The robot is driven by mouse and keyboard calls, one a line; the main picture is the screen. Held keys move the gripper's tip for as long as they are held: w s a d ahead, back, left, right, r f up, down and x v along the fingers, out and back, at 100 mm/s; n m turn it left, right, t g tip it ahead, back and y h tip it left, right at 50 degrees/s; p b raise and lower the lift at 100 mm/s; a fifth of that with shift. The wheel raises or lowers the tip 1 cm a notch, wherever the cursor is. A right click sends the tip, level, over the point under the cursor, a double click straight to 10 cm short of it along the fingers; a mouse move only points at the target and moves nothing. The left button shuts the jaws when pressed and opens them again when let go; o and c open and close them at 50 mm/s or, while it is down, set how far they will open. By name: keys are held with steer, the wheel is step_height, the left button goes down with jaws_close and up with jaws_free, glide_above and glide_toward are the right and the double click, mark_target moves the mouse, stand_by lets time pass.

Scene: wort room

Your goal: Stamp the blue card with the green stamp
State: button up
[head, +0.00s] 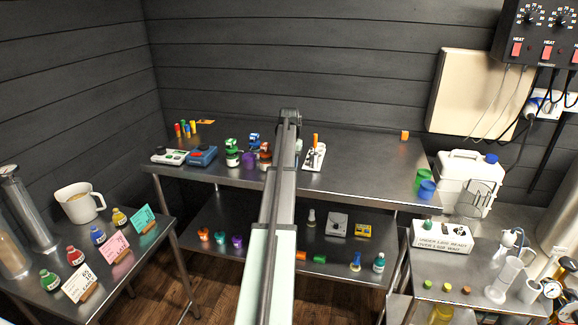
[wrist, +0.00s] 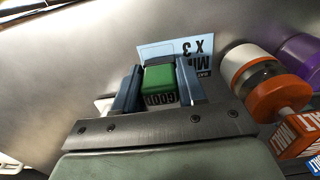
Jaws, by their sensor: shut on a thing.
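My gripper (wrist: 157,85) is shut on the green stamp (wrist: 159,78), which sits between its two blue fingers in the wrist view. Lettering that seems to read GOOD shows at the stamp's near side. The blue card (wrist: 172,52) lies on the metal top just beyond the stamp, with dark print upside down in this view. The stamp and fingers cover its near part. I cannot tell whether the stamp touches the card. In the head view my arm hides the stamp, the card and the fingers.
In the wrist view a jar with orange ends (wrist: 278,95), a purple item (wrist: 300,50) and an orange MALT box (wrist: 290,130) stand close on the right.

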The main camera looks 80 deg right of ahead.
steer(key=shift+f, duration=0.55)
stand_by(1.1)
steer(key=shift+r, duration=3.55)
steer(key=shift+w, duration=0.1)
